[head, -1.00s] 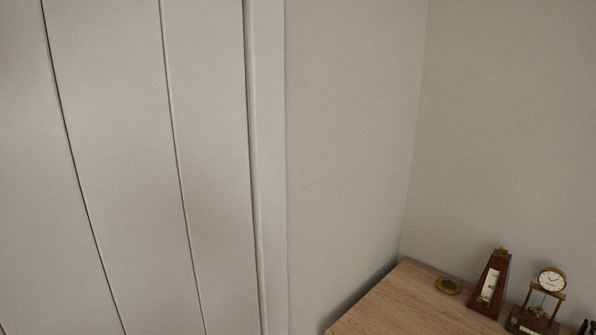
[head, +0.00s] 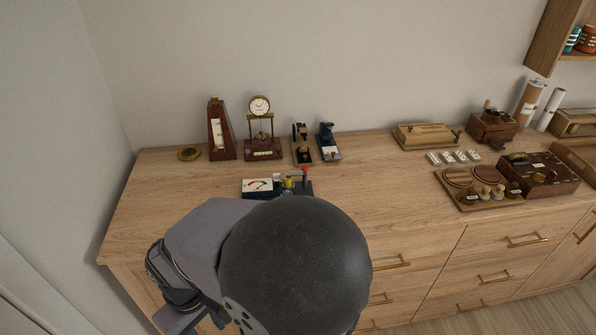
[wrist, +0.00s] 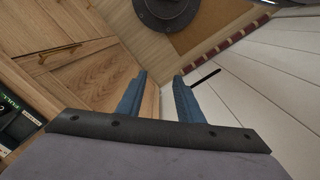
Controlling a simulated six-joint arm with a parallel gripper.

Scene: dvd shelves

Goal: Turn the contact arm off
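A small device with a white dial meter (head: 258,186), a yellow part (head: 288,183) and a red-topped upright part (head: 305,172) stands on the wooden cabinet top. I cannot tell for sure which part is the contact arm. My own arm covers the front of the device in the head view. My gripper (wrist: 160,78) shows in the wrist view with two blue fingers apart and nothing between them. It points down toward the floor, away from the device. The gripper cannot be made out clearly in the head view.
Behind the device stand a metronome (head: 221,130), a small clock (head: 261,128) and two small instruments (head: 328,142). A brass disc (head: 189,153) lies at left. A wooden tray (head: 463,196) and boxes stand at right. The cabinet top (head: 380,190) is clear between.

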